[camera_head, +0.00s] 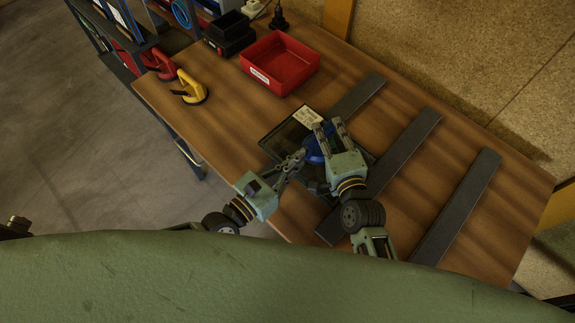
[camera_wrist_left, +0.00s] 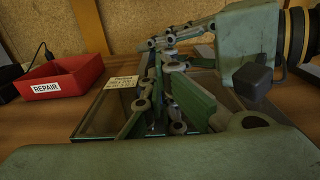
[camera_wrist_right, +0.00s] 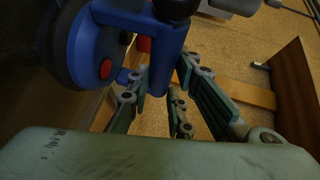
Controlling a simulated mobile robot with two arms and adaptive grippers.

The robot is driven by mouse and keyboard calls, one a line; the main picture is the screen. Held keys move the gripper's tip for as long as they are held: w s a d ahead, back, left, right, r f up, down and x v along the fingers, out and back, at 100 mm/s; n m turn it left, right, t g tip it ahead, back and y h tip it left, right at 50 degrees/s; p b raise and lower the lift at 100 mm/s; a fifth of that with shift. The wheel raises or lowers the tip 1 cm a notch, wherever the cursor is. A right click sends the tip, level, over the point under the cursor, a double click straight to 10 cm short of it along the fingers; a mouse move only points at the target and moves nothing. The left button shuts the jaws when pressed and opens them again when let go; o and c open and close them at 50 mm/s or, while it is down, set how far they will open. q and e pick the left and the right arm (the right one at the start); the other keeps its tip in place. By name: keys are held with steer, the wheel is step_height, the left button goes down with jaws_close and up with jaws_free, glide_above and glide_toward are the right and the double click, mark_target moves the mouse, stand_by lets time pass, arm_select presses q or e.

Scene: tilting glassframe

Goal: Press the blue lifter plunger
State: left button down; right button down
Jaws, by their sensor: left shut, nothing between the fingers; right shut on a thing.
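The blue lifter (camera_head: 313,152) stands on a dark glass pane (camera_head: 280,140) on the workbench. In the right wrist view the lifter (camera_wrist_right: 165,45) is close, with a round blue part bearing a red centre. I cannot tell for sure which part is the plunger. My right gripper (camera_head: 328,128) is shut on the lifter; its fingers (camera_wrist_right: 163,78) sit either side of a blue bar. My left gripper (camera_head: 298,158) is shut and empty beside the lifter, its tips close to it; contact cannot be told. In the left wrist view my right gripper covers much of the lifter.
A red REPAIR bin (camera_head: 280,64) stands behind the pane. A yellow lifter (camera_head: 193,90) and a red one (camera_head: 160,64) lie at the bench's left edge. Dark rails (camera_head: 395,160) cross the bench, one running under the pane. Bare wood (camera_head: 225,120) shows left of the pane.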

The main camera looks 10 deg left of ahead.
arm_select(q)
steer(key=shift+w+d+r, duration=0.1)
steer(key=shift+w, duration=0.05)
arm_select(e)
steer(key=shift+a, duration=0.1)
arm_select(q)
steer(key=v, duration=1.4)
stand_by(0.4)
steer(key=v, duration=0.3)
steer(key=x, duration=1.4)
